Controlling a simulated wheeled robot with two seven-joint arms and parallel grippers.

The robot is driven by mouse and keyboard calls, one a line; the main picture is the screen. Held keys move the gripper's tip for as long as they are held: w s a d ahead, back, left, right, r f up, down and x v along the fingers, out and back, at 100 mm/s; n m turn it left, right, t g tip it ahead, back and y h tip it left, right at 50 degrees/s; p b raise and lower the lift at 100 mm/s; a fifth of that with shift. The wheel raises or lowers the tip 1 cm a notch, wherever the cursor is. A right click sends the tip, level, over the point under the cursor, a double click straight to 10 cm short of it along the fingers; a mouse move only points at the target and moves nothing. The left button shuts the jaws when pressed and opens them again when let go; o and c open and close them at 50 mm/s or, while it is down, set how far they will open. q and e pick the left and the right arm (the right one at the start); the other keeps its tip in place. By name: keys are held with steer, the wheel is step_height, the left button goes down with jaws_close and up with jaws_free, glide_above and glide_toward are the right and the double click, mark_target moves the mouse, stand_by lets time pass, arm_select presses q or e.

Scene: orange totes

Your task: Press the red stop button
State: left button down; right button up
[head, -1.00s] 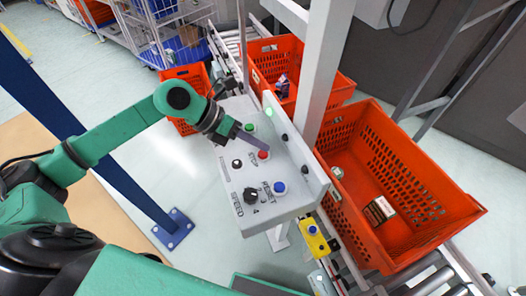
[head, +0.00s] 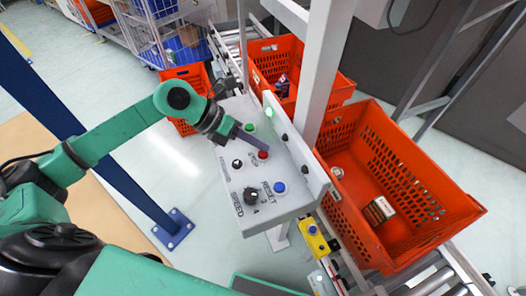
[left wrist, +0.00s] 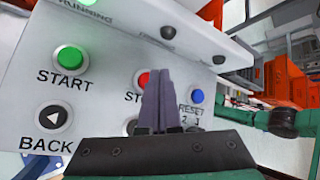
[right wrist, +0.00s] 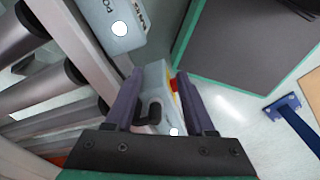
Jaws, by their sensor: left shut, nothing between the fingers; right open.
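The red stop button (head: 263,155) sits on the sloped top of a grey control box (head: 237,211), below the green START button (head: 249,127). My left gripper (head: 264,147) is shut and empty, its fingertips just above the red button in the head view. In the left wrist view the shut fingers (left wrist: 158,75) cover part of the red button (left wrist: 143,79) and its label; I cannot tell whether they touch it. My right gripper (right wrist: 157,82) is open, over grey equipment with a red and yellow part in its wrist view.
A black BACK button (left wrist: 53,118), a speed knob (head: 250,196) and a blue RESET button (head: 280,187) are nearby. An upright panel (head: 297,145) with a lit green lamp (head: 268,112) edges the box. Orange totes (head: 340,190) stand on the conveyor beyond it.

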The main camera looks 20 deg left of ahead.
mark_target(258, 155)
arm_select(q)
steer(key=shift+f, duration=0.1)
steer(key=shift+f+b, duration=0.3)
steer(key=shift+b, duration=0.2)
steer(key=shift+f+b, duration=0.5)
stand_by(0.5)
steer(key=shift+r, duration=0.1)
steer(key=shift+r+p, duration=0.55)
steer(key=shift+r, duration=0.25)
step_height(258, 155, up, 5)
steer(key=p, duration=0.3)
steer(key=shift+r, duration=0.1)
stand_by(0.4)
